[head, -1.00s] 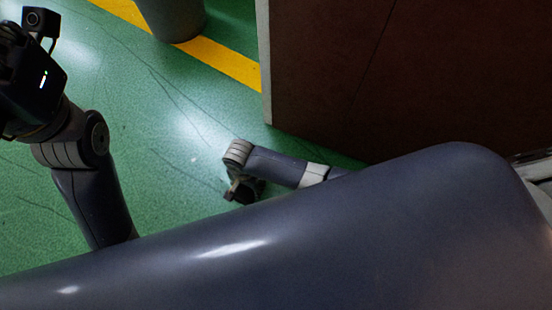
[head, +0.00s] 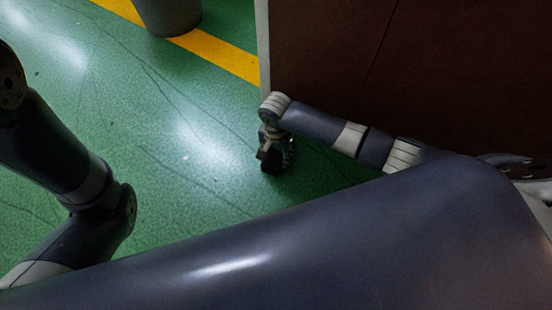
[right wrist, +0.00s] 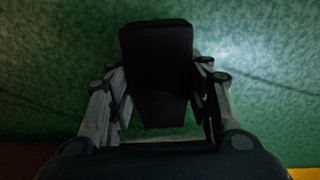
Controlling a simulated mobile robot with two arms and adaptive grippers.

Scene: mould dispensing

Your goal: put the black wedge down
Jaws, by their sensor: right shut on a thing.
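The black wedge (right wrist: 157,70) is a dark block between the two fingers of my right gripper (right wrist: 160,95) in the right wrist view. The fingers press on its left and right sides, and green floor shows behind it. In the head view my right gripper (head: 273,160) hangs low over the floor, close to the brown cabinet's left edge. The wedge is a small dark shape (head: 271,162) there, hard to tell from the gripper. How far it is from the floor I cannot tell. My left arm shows at the left of the head view, but its gripper is out of view.
A large brown cabinet (head: 330,60) with a pale left edge stands at the upper right. A grey round bin (head: 170,15) is at the top by a yellow floor line (head: 225,58). The green floor (head: 170,170) between my arms is clear.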

